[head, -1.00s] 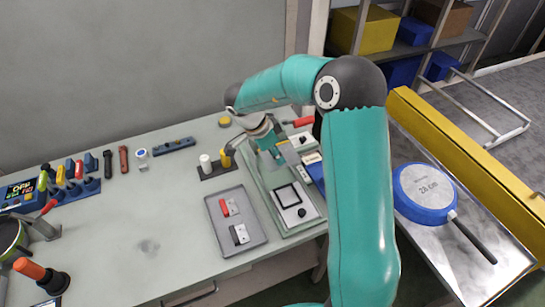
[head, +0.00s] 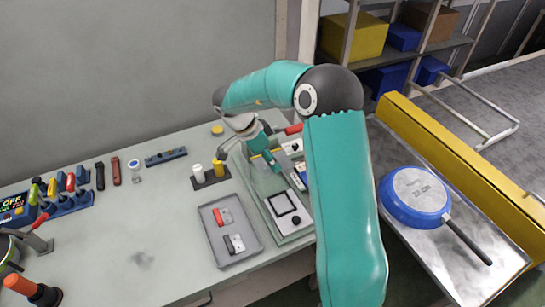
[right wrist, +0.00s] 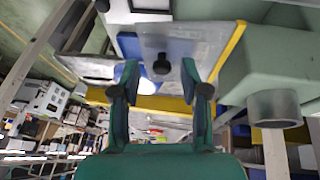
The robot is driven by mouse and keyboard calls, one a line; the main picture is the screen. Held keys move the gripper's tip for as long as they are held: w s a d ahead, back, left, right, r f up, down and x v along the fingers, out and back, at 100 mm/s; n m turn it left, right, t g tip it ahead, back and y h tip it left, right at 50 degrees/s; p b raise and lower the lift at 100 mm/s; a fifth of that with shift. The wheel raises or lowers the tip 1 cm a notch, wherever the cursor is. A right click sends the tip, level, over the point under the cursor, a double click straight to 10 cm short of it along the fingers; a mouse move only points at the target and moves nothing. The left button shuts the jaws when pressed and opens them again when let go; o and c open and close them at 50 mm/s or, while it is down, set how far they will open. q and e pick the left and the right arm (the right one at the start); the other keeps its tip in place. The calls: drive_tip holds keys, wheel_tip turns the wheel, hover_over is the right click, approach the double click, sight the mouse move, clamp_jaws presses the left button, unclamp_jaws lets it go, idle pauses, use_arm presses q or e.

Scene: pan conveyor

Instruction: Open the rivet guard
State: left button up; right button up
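The rivet guard (right wrist: 190,45) appears in the right wrist view as a clear panel with a yellow edge and a black knob (right wrist: 162,63). In the head view, the guard's clear panel and yellow edge are partly hidden by my right arm, and its exact opening angle is hard to tell. My right gripper (right wrist: 158,78) has its two fingers apart, with the knob ahead and between the fingertips. Contact with the knob is not clear. The right gripper (head: 270,160) also shows in the head view, over the pale green station. My left gripper is not in view.
A black stand with white and yellow posts (head: 219,167) is close to the gripper. A blue pan (head: 408,210) lies on the right-hand metal surface, beside a long yellow barrier (head: 455,150).

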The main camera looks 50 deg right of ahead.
drive_tip(key=shift+w, duration=0.15)
drive_tip(key=v, duration=1.2)
drive_tip(key=shift+f, duration=0.15)
